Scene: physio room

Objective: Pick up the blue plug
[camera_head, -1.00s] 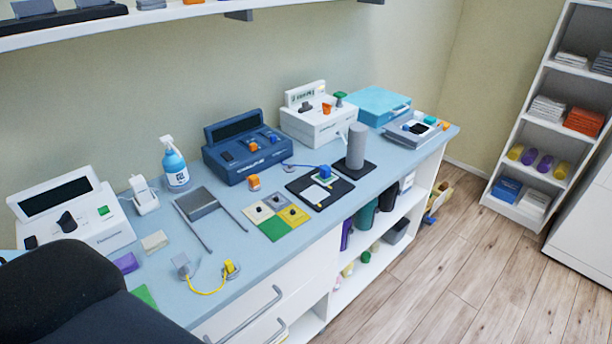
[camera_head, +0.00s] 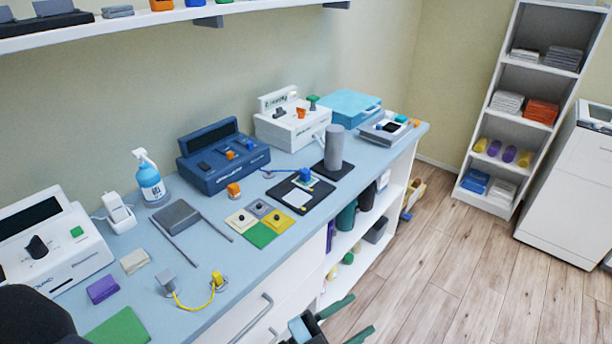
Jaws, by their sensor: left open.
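The blue plug (camera_head: 305,174) is a small blue block on a black pad (camera_head: 289,197) with a white patch, toward the right part of the blue-grey counter (camera_head: 203,263). A thin blue cable runs from it toward the navy device (camera_head: 222,158). My left gripper (camera_head: 360,314) shows at the bottom edge, in front of the counter and below its top. Its two dark green fingers are apart with nothing between them. It is well away from the plug. My right gripper is not in view.
An orange block (camera_head: 234,190) and coloured squares (camera_head: 261,235) lie to the left. A yellow cable with a yellow plug (camera_head: 218,281) lies near the front edge. Open shelves (camera_head: 343,246) are under the counter.

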